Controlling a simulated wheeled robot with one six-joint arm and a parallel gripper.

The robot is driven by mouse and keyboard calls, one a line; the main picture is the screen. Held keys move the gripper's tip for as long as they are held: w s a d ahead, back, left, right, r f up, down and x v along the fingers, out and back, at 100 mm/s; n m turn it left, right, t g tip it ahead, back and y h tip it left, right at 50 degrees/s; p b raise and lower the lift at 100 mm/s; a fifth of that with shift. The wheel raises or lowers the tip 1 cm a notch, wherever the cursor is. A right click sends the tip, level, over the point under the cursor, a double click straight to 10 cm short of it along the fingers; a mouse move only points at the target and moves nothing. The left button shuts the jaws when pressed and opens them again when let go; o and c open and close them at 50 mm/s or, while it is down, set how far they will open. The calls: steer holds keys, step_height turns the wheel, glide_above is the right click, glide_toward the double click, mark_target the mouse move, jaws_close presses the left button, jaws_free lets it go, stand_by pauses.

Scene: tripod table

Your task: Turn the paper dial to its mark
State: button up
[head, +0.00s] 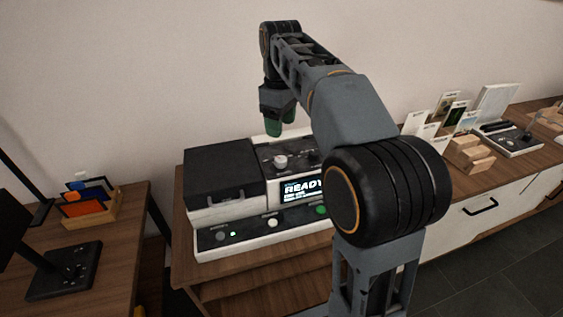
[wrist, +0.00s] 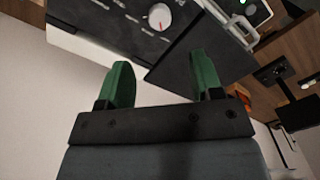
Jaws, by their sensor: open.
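A machine with a dark lid (head: 222,172) and a sloped dark control panel stands on the wooden table. A white dial (head: 281,161) sits on that panel; in the wrist view the white dial (wrist: 159,17) shows a red pointer line and small marks around it. Its labels are too small to read, so I cannot tell which mark is meant. A darker knob (head: 313,157) is to its right, partly hidden by my arm. My gripper (head: 281,120) is above the panel, apart from the dial. Its green fingers (wrist: 162,72) are spread with nothing between them.
A lit screen reading READY (head: 302,188) and a front strip of buttons (head: 272,221) lie below the dial. A card holder (head: 91,213) stands on the left desk. Cards, wooden blocks (head: 474,153) and another device (head: 510,138) stand on the right counter.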

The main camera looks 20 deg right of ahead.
mark_target(281, 158)
step_height(281, 158, down, 11)
steer(key=shift+r+b, duration=0.15)
steer(key=shift+b, duration=1.1)
steer(key=c, duration=0.9)
